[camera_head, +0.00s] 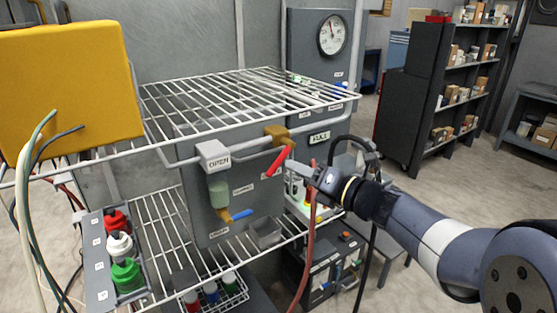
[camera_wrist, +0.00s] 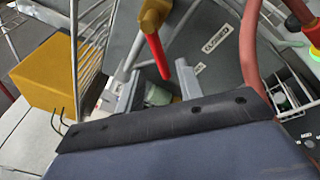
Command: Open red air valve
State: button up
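The red valve handle (camera_head: 277,162) hangs slanted down from a brass valve body (camera_head: 278,133) on the pipe along the rack's front. In the wrist view the red handle (camera_wrist: 158,57) runs down from the brass body (camera_wrist: 153,14), its lower end near the gap between my fingertips. My gripper (camera_head: 303,170) is just right of the handle in the head view. The wrist view shows my gripper's (camera_wrist: 157,82) two fingers apart, with no grip on the handle visible. A CLOSED label (camera_wrist: 215,39) is beside the handle; an OPEN block (camera_head: 215,156) sits left along the pipe.
A wire rack (camera_head: 250,90) surrounds the valve. A grey panel with a blue-handled valve (camera_head: 240,214) is behind and below. A red hose (camera_head: 308,240) hangs close to my gripper. A yellow box (camera_head: 70,85) stands left.

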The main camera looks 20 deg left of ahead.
aim_at(281, 163)
jog(key=x, duration=0.6)
jog(key=shift+w+a+p, duration=0.15)
jog(key=shift+a+p, duration=0.25)
grip_shut()
